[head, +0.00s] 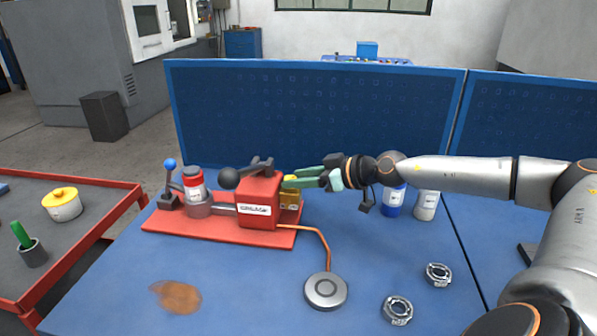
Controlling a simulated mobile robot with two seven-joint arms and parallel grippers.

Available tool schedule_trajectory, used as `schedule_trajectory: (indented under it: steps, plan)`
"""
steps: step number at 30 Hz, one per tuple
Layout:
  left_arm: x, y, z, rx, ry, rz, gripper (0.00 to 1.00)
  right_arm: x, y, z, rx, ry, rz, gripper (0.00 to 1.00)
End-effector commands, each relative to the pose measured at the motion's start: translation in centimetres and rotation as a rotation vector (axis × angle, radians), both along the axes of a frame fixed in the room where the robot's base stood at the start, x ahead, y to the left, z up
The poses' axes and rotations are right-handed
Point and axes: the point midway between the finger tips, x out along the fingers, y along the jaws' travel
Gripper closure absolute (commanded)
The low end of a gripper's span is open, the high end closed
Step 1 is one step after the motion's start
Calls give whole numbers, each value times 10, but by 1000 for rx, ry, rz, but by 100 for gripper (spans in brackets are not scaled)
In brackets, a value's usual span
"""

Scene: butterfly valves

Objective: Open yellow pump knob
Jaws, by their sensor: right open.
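The pump is a red box (259,202) on a red base plate on the blue table. A small yellow knob (291,178) shows at the right of the box, above a yellow block (289,200). My right gripper (297,182) reaches in from the right with green fingers at the knob. It is open, and its fingers hide part of the knob. I cannot tell whether they touch it. My left gripper is not in view.
A blue-knobbed lever (170,180) and a red-and-white container (194,184) stand to the left. A round grey disc (325,290) and two bearings (398,309) lie in front.

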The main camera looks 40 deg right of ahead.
Motion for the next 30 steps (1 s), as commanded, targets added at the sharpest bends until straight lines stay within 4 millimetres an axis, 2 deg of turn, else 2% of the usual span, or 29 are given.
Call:
schedule_trajectory:
  steps: [11, 24, 30]
  plan:
    - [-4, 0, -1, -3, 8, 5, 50, 3, 1, -2, 1, 0, 0, 50]
    - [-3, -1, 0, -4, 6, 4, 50, 2, 1, -2, 0, 0, 0, 98]
    - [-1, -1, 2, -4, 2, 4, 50, 2, 1, -1, 0, 0, 0, 100]
